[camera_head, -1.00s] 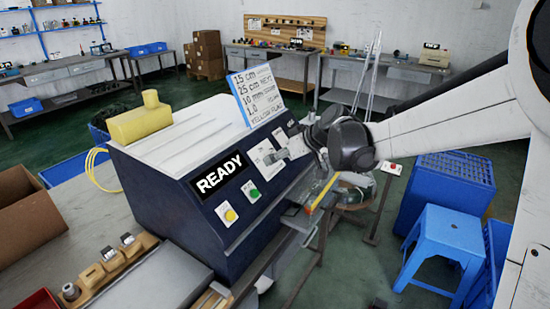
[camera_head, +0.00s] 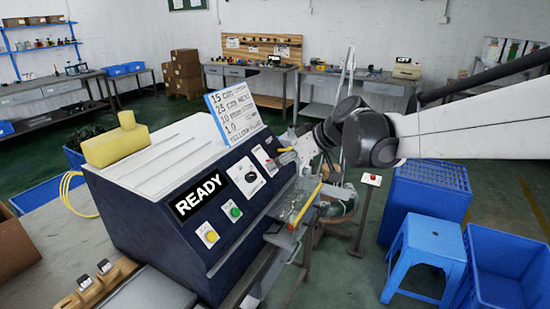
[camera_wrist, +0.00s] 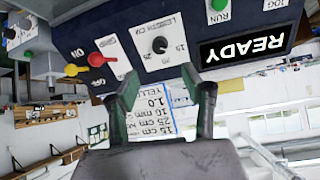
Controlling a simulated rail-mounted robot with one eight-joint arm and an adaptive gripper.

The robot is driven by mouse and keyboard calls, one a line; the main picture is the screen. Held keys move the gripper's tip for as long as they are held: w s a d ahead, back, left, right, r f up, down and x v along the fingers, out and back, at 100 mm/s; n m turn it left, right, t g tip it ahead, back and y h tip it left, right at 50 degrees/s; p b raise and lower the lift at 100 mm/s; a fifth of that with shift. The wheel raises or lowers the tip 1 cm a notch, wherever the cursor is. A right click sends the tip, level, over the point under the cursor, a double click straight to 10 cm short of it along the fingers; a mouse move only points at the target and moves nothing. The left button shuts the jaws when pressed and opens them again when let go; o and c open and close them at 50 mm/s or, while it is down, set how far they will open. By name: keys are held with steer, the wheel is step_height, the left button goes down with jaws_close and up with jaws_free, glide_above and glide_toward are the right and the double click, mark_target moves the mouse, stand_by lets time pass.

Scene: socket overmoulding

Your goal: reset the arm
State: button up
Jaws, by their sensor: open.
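My arm (camera_head: 455,130) reaches in from the right in the head view, with its dark wrist joint beside the right end of the machine's front panel. In the wrist view my gripper (camera_wrist: 167,90) is open, with its two dark green fingers apart and nothing between them. The panel of the dark blue machine (camera_head: 150,235) lies beyond the fingertips, upside down in that view. Its black dial (camera_wrist: 159,45) is seen just beyond the fingers. In the head view the fingers are small and partly lost against the panel.
The machine's display (camera_head: 201,195) reads READY. A written board (camera_head: 237,112) and a yellow block (camera_head: 116,142) stand on top. A blue stool (camera_head: 427,248) and blue crates (camera_head: 428,203) stand at the right. A red-button post (camera_head: 371,180) is near the arm.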

steer(key=s+d+f+m+h, duration=0.2)
steer(key=s+d+m, duration=0.1)
steer(key=s, duration=0.6)
steer(key=s+d+f+m+h, duration=0.2)
steer(key=s+d, duration=0.4)
steer(key=s, duration=0.4)
steer(key=s+d+f+m+t+h, duration=0.1)
steer(key=s+d+f+m+h, duration=0.1)
steer(key=s, duration=0.8)
steer(key=d+m+h, duration=0.1)
steer(key=d+m, duration=0.1)
steer(key=shift+s+d+m+h, duration=0.25)
steer(key=shift+d+m+h, duration=0.05)
steer(key=shift+d+h, duration=0.1)
